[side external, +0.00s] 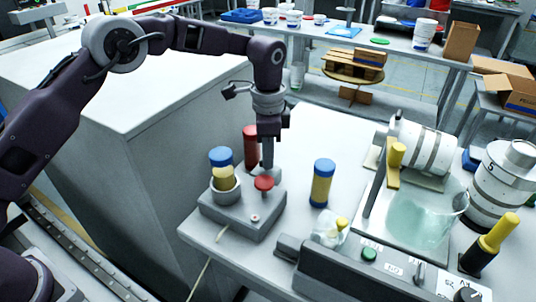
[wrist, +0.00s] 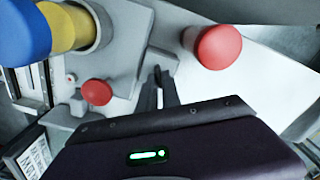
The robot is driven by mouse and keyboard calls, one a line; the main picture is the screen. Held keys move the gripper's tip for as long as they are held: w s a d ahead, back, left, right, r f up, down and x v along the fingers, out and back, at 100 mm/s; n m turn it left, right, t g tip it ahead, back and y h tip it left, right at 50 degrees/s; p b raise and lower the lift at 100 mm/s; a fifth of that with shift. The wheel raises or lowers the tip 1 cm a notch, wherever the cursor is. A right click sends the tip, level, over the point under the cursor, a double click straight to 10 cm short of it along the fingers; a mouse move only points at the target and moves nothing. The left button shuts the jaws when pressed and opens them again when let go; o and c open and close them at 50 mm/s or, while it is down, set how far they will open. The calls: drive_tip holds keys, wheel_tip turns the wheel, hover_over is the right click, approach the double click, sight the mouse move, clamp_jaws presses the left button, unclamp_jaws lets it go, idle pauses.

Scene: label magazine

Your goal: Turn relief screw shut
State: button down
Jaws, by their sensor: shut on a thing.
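My gripper (side external: 267,163) points down at the back of a grey block (side external: 234,218), behind its red knob (side external: 264,183). In the wrist view the two dark fingers (wrist: 160,76) are close together, at a small grey part (wrist: 161,60) by the block's edge. They are shut on what seems to be the relief screw; the fingers hide most of it, and how far it is turned cannot be told. The red knob shows left of the fingers in the wrist view (wrist: 97,92). A blue-and-yellow cylinder (side external: 222,163) stands in the block's round cup (side external: 224,190).
A red cylinder (side external: 250,144) stands close behind the gripper. A yellow cylinder with blue ends (side external: 321,184) stands to the right. A glass beaker (side external: 423,218), striped drums and a control panel (side external: 390,272) fill the right side. The table is clear behind the yellow cylinder.

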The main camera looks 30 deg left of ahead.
drive_tip(key=m, duration=0.6)
drive_tip(key=shift+s, duration=0.15)
drive_tip(key=shift+m, duration=0.3)
idle(0.4)
drive_tip(key=c, duration=1.5)
unclamp_jaws()
drive_tip(key=shift+c, duration=0.2)
drive_tip(key=shift+r, duration=0.1)
wheel_tip(320, 180, up, 7)
drive_tip(key=shift+f, duration=0.1)
